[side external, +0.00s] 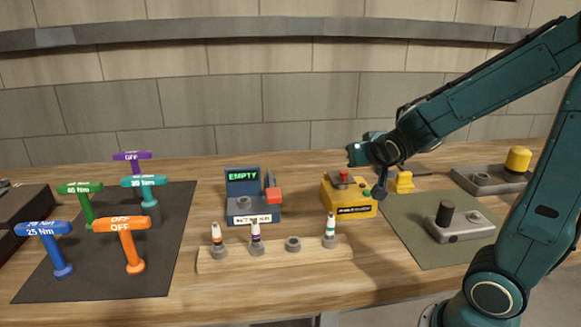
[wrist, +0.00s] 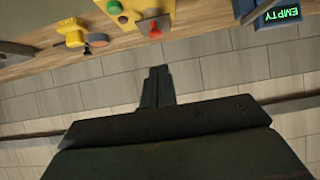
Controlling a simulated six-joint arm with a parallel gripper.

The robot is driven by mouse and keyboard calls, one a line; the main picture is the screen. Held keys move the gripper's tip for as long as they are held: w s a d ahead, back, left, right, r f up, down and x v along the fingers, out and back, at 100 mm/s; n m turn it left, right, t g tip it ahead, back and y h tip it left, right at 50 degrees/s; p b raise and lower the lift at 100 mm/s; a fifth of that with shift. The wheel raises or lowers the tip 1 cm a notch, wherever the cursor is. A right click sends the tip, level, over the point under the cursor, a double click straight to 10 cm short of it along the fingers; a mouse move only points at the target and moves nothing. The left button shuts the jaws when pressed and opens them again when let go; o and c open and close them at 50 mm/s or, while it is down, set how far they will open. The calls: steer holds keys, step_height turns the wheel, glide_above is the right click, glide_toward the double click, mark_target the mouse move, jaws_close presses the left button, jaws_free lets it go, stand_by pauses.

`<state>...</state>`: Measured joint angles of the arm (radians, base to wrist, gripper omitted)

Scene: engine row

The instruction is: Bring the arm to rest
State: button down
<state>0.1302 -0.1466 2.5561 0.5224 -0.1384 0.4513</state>
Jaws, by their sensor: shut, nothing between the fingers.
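My gripper (wrist: 157,88) shows in the wrist view with its dark fingers together and nothing between them. In the side view the end of my arm (side external: 380,155) is raised above the table, in front of the back wall, just above and right of the yellow box. The yellow box (side external: 350,202) has a red knob on top and stands on the table apart from my gripper. It also shows in the wrist view (wrist: 130,12), at the upper edge.
A blue tester (side external: 242,202) reads EMPTY. A wooden rack (side external: 270,262) holds several small bottles. T-handled tools (side external: 130,240) stand on a dark mat at left. A green mat (side external: 405,235) with a grey block (side external: 462,232) lies at right. The air around my gripper is clear.

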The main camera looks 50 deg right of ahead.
steer(key=shift+s+a+r, duration=0.15)
steer(key=shift+s+r, duration=0.05)
steer(key=s+a+r+n+g+y, duration=0.2)
steer(key=s+a+n+y, duration=0.6)
steer(key=s+a, duration=0.5)
steer(key=a+r, duration=0.1)
steer(key=a, duration=0.3)
steer(key=shift+s+n+g, duration=0.25)
steer(key=shift+n+g, duration=0.05)
stand_by(0.5)
